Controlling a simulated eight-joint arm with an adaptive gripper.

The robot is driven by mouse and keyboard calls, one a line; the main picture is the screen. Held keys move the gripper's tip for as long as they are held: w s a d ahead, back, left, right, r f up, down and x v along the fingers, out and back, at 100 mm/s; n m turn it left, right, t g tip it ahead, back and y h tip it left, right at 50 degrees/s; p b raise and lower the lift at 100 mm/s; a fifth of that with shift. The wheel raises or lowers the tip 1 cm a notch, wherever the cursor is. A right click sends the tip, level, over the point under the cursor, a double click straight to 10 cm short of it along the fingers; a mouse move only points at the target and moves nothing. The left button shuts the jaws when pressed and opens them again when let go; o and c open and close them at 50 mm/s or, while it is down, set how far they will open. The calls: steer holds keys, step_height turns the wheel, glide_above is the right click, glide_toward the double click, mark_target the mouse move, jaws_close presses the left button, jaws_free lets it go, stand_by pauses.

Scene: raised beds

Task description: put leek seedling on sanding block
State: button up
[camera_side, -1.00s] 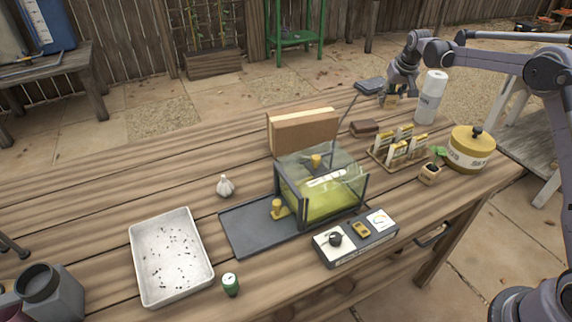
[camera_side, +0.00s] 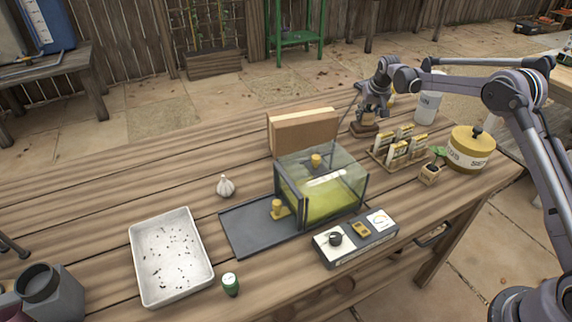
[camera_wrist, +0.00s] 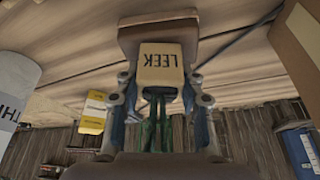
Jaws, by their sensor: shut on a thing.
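The leek seedling is a small cream pot (camera_wrist: 160,66) with "LEEK" on its face and green leaves, upside down in the wrist view. My gripper (camera_wrist: 163,92) is shut on it, with a finger on either side. In the side view my gripper (camera_side: 371,108) is above the brown sanding block (camera_side: 364,130), and the pot is mostly hidden between the fingers. In the wrist view the sanding block (camera_wrist: 150,34) is right beyond the pot's base. I cannot tell whether pot and block touch.
A cardboard-coloured block (camera_side: 303,133) stands left of my gripper. A white canister (camera_side: 428,109), a rack of seed packets (camera_side: 400,152), a potted seedling (camera_side: 430,174) and a yellow tin (camera_side: 472,150) stand to the right. A glass case (camera_side: 320,190) is in front.

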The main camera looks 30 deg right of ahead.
steer(key=shift+f, duration=0.1)
steer(key=o, duration=1.2)
steer(key=shift+c, duration=0.2)
